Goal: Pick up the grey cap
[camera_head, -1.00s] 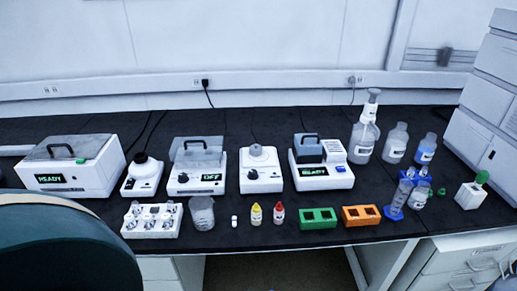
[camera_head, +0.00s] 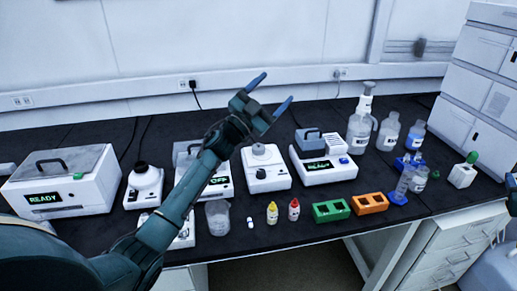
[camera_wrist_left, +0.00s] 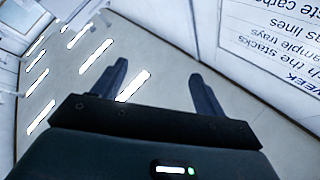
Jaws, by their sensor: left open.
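I cannot single out a grey cap for certain. A small pale vial or cap (camera_head: 250,223) stands near the bench's front edge, too small to tell its exact colour. My left gripper (camera_head: 279,86) is open and empty, raised above the bench with its fingers pointing up and right against the wall, well away from the small pale piece. In the left wrist view the gripper (camera_wrist_left: 158,70) has nothing between its spread fingers. My left arm hides part of the white rack and the device reading OFF.
Yellow-capped (camera_head: 272,213) and red-capped (camera_head: 294,210) bottles, a beaker (camera_head: 217,218), a green rack (camera_head: 331,210) and an orange rack (camera_head: 370,203) line the front of the black bench (camera_head: 310,233). White devices stand behind; clear bottles (camera_head: 388,132) stand at right.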

